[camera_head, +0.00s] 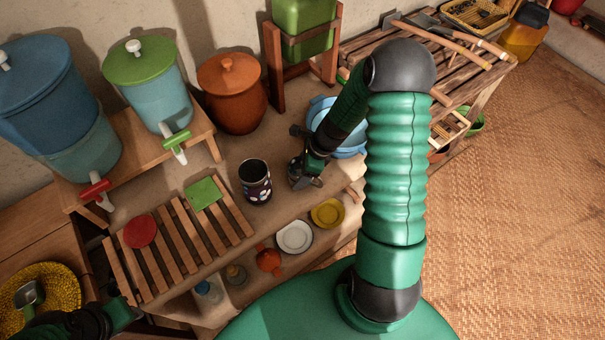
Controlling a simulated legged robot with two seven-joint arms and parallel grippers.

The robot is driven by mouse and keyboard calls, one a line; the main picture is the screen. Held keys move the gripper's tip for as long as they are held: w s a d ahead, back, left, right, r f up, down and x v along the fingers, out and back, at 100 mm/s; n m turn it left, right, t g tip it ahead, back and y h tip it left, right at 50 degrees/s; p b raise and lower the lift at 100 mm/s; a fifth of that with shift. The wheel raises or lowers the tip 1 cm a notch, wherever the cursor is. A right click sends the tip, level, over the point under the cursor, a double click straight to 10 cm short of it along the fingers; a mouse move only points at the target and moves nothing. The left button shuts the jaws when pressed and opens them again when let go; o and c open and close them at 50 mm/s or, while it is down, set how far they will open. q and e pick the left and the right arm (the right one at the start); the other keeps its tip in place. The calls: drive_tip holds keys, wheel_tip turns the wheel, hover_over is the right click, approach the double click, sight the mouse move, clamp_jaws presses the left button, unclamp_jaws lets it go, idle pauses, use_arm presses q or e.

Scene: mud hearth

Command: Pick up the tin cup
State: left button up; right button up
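The tin cup (257,190) is dark with a light speckled pattern and an open top. It stands upright on the mud ledge, right of the slatted wooden rack. My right gripper (305,182) is just right of the cup, low over the ledge and apart from it. Its fingers look spread, with nothing between them. My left gripper (122,313) shows only in part at the lower left, by the rack's front end; its fingers are too dark to read.
The slatted rack (187,240) holds a red disc and a green square. White (294,237) and yellow (328,213) dishes and an orange pot (268,260) sit in front of the cup. A brown lidded pot (232,95) and blue basin (350,142) stand behind.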

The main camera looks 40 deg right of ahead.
drive_tip(key=shift+a, duration=0.2)
drive_tip(key=shift+c, duration=1.2)
drive_tip(key=c, duration=0.5)
drive_tip(key=shift+d, duration=0.45)
drive_tip(key=shift+c, duration=0.4)
